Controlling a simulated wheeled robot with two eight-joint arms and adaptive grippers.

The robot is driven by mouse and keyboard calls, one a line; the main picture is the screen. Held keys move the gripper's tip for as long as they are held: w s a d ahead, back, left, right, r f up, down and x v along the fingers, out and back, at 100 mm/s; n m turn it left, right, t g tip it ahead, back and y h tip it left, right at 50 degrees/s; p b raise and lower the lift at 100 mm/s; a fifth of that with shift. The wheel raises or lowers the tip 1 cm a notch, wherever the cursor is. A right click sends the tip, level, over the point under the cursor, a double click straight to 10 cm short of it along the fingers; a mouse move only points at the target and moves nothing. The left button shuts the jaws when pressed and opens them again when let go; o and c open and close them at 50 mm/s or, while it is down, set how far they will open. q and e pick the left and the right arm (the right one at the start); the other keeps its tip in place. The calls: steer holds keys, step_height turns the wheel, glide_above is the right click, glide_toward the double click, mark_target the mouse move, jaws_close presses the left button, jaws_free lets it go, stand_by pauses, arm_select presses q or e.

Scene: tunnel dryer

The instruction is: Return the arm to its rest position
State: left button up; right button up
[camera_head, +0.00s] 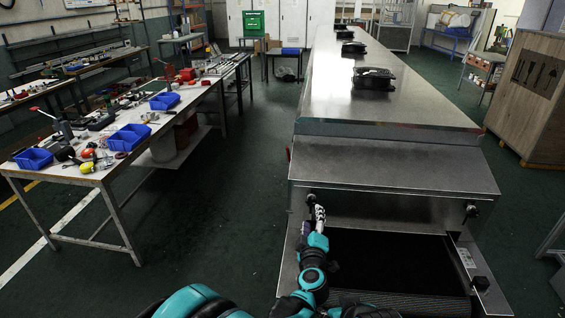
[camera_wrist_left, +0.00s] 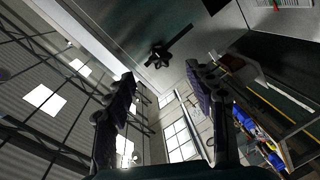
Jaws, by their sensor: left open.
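My left arm in teal and black reaches up from the bottom in the head view. Its gripper (camera_head: 318,216) is at the left side of the tunnel dryer's (camera_head: 395,170) front opening, close to the hood's lower left edge. In the left wrist view the gripper (camera_wrist_left: 160,88) has its two dark-padded fingers spread apart, with nothing between them. A black knob (camera_wrist_left: 158,56) on a grey metal surface shows beyond the fingertips. Whether the gripper touches the dryer cannot be told. My right gripper is not in view.
The dark conveyor belt (camera_head: 390,262) lies right of my left gripper. Another black knob (camera_head: 470,211) is at the hood's right. A workbench (camera_head: 95,178) with blue bins (camera_head: 129,137) and tools stands left. The green floor (camera_head: 225,210) between is clear.

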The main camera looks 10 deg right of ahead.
arm_select(q)
steer(key=s+a+r+m+g+h, duration=0.1)
steer(key=s+a+r+m+h, duration=0.2)
steer(key=a+r, duration=0.35)
steer(key=s+a+r+m+h, duration=0.2)
steer(key=a+r+m, duration=0.3)
steer(key=r, duration=0.3)
steer(key=s+a+f+g+y, duration=0.2)
steer(key=s+a+f+y, duration=0.1)
steer(key=s+a+f, duration=0.2)
steer(key=s+a+f+m+g+y, duration=0.1)
steer(key=s+a+f+g+y, duration=0.2)
steer(key=s+a, duration=0.7)
steer(key=s+a+f+g+y, duration=0.2)
steer(key=s+a+f+g, duration=0.1)
steer(key=s+a+f, duration=0.5)
steer(key=shift+a+m+y, duration=0.4)
steer(key=shift+a, duration=0.8)
steer(key=shift+s, duration=0.1)
